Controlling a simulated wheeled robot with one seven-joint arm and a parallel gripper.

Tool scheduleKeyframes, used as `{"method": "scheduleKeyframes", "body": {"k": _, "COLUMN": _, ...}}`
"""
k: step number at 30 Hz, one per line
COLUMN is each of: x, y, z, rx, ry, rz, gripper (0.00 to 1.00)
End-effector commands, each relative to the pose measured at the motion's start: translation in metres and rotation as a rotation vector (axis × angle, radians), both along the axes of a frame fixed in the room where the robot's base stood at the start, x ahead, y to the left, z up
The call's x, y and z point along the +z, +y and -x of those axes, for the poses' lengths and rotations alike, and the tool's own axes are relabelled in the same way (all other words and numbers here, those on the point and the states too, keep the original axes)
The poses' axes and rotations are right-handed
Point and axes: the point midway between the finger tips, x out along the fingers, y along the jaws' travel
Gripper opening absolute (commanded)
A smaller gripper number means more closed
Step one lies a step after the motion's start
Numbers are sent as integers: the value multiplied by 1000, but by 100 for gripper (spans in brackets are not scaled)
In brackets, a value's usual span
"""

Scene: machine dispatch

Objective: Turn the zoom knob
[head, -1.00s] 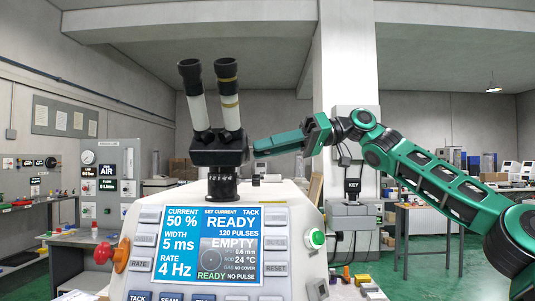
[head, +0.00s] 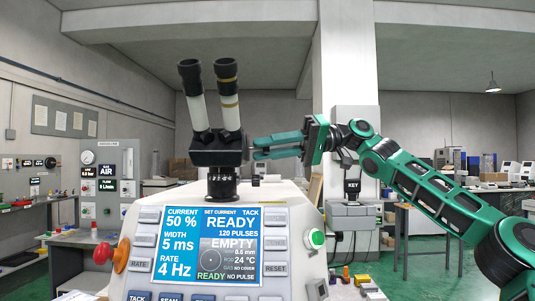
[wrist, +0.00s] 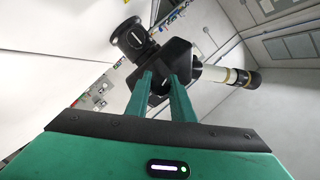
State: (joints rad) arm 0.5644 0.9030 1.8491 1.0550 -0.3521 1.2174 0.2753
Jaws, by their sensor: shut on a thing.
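The microscope (head: 218,152) stands on top of the white machine, with a black head and two white-and-black eyepiece tubes. My gripper (head: 256,148) reaches it from the right, its two green fingers level at the right side of the head. In the wrist view my gripper (wrist: 163,78) has its fingertips against the dark side of the microscope head (wrist: 178,56). The fingers are shut on the zoom knob, with a gap between them. The knob is small and dark there, mostly hidden by the fingers, and its marks cannot be read.
The machine's screen (head: 207,244) reads READY and EMPTY. A green button (head: 316,239) is at its right and a red-orange knob (head: 103,253) at its left.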

Motion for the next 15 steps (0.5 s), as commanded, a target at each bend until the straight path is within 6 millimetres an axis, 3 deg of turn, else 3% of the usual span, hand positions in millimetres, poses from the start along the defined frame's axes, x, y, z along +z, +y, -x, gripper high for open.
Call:
{"method": "scheduleKeyframes", "body": {"k": 5, "x": -3, "y": -2, "z": -3, "rx": -4, "ry": 6, "rz": 4, "gripper": 0}}
{"method": "scheduleKeyframes", "body": {"k": 6, "x": -3, "y": -2, "z": -3, "rx": -4, "ry": 6, "rz": 4, "gripper": 31}}
{"method": "scheduleKeyframes", "body": {"k": 7, "x": -3, "y": -1, "z": -3, "rx": -4, "ry": 5, "rz": 4, "gripper": 38}}
{"method": "scheduleKeyframes", "body": {"k": 15, "x": -1, "y": -1, "z": -1, "rx": -2, "ry": 1, "rz": 2, "gripper": 40}}
